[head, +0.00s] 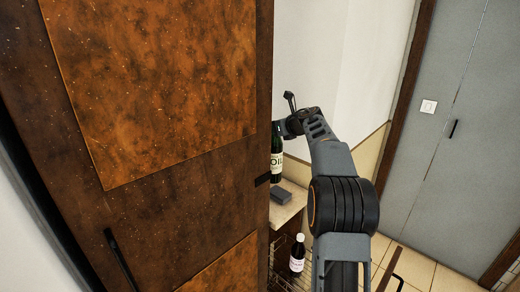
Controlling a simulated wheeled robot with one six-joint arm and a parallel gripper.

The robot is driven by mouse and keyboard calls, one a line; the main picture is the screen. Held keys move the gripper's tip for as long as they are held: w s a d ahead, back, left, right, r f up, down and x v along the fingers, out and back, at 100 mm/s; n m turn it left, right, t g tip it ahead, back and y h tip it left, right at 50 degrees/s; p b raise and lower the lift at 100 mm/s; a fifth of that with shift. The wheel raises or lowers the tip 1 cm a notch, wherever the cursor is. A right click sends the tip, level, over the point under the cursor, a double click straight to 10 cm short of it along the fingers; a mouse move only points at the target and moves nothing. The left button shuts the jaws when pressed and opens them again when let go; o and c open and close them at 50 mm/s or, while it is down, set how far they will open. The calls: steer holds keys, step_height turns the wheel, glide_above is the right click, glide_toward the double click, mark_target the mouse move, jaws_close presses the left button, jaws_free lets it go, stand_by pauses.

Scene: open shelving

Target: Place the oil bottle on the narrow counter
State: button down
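The oil bottle (276,162) is dark green with a pale label and stands upright behind the edge of the tall brown cabinet, which hides its left part. The narrow counter (291,213) is a pale top just below it. I cannot tell whether the bottle's base touches the counter. My gripper (284,127) is at the bottle's upper part, at the end of my arm. Its fingertips are mostly hidden, so I cannot tell whether they are shut on the bottle.
A dark grey block (281,196) lies on the counter near the bottle. Below, a dark bottle with a white label (297,258) stands at a wire rack. The brown cabinet (150,100) fills the left side. Grey doors (450,130) and open tiled floor (420,268) are at right.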

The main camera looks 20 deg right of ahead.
mark_target(274, 153)
steer(key=w+f+p, duration=0.1)
steer(key=w+f, duration=0.8)
steer(key=f, duration=0.1)
steer(key=shift+w+a+f, duration=0.2)
steer(key=shift+f, duration=0.2)
steer(key=c, duration=0.8)
jaws_free()
steer(key=shift+f, duration=0.15)
steer(key=shift+o, duration=0.2)
steer(key=b+v, duration=0.2)
steer(key=v, duration=1)
steer(key=shift+s+b, duration=0.1)
steer(key=shift+b, duration=0.3)
